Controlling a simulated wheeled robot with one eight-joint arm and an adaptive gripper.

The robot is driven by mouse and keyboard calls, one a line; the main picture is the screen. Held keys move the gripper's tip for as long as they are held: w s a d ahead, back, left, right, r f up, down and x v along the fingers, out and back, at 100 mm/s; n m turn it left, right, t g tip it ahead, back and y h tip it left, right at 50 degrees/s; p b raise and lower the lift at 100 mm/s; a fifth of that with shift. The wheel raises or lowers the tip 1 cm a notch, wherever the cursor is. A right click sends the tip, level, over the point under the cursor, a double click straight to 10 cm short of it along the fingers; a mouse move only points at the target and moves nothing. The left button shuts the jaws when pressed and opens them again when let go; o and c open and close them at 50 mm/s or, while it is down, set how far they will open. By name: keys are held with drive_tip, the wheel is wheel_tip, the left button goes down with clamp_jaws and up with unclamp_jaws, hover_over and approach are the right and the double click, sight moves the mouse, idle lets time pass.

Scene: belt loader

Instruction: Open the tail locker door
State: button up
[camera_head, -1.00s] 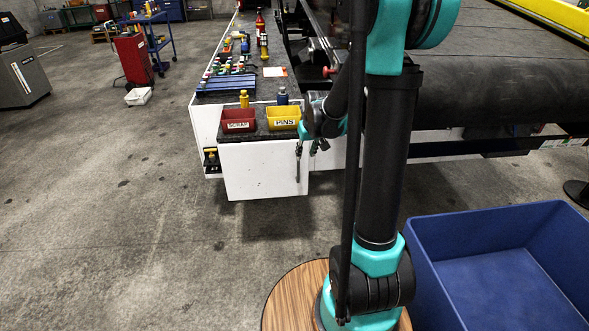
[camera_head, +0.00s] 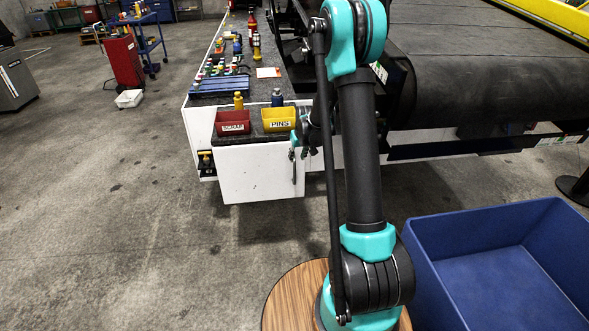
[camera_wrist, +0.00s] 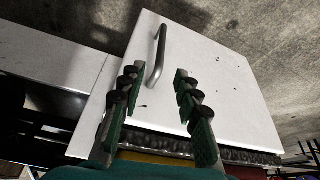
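The white tail locker door (camera_head: 250,178) faces me at the end of the loader's side unit, below the dark counter. It looks closed. Its upright bar handle (camera_head: 294,170) is near the door's right edge. My gripper (camera_head: 301,144) is just above the handle at the door's upper right. In the wrist view, the door (camera_wrist: 215,85) fills the middle and the handle (camera_wrist: 159,52) shows whole. My gripper (camera_wrist: 158,74) is open and empty, fingers spread on either side of the handle's near end in the picture. I cannot tell whether they touch it.
A red bin marked SCRAP (camera_head: 233,129) and a yellow bin marked PINS (camera_head: 278,126) stand on the counter above the door. The loader belt (camera_head: 480,80) is to the right. A blue crate (camera_head: 490,310) is at front right. Floor before the door is clear.

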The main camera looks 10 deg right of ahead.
hover_over(294, 182)
drive_tip(key=f, duration=0.9)
drive_tip(key=shift+w+d+f, duration=0.1)
drive_tip(key=shift+w+d, duration=0.05)
drive_tip(key=shift+w, duration=0.15)
clamp_jaws()
